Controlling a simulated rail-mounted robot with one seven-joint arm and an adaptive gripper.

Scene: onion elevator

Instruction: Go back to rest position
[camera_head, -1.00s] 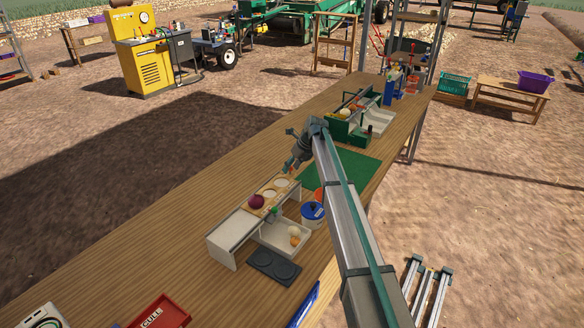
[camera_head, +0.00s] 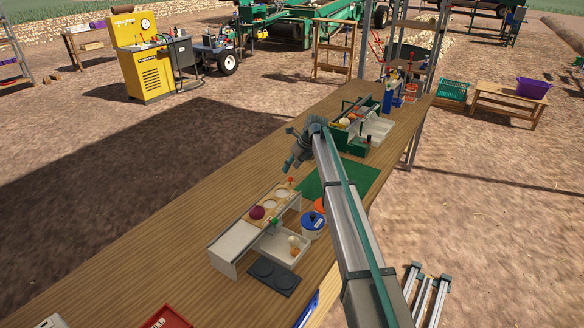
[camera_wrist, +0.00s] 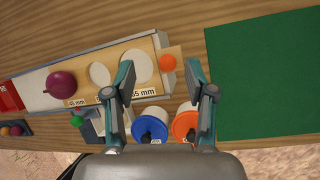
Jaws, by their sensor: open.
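My gripper (camera_head: 291,166) is above the wooden bench, over the far end of the sizing stand; the wrist view also shows my gripper (camera_wrist: 160,80) open, with nothing between its fingers. The sizing stand (camera_wrist: 82,68) has a wooden top with round holes and labels reading 45 mm and 55 mm. A purple onion (camera_wrist: 61,84) sits at the 45 mm label; it also shows in the head view (camera_head: 257,212). A small orange ball (camera_wrist: 168,63) is seen between the fingertips, below them at the stand's end.
A blue-lidded tub (camera_head: 312,222) and an orange lid (camera_wrist: 185,124) are beside the stand. A white tray (camera_head: 296,255) holds small round items. A green mat (camera_head: 345,178) lies beyond, then a green box (camera_head: 352,141).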

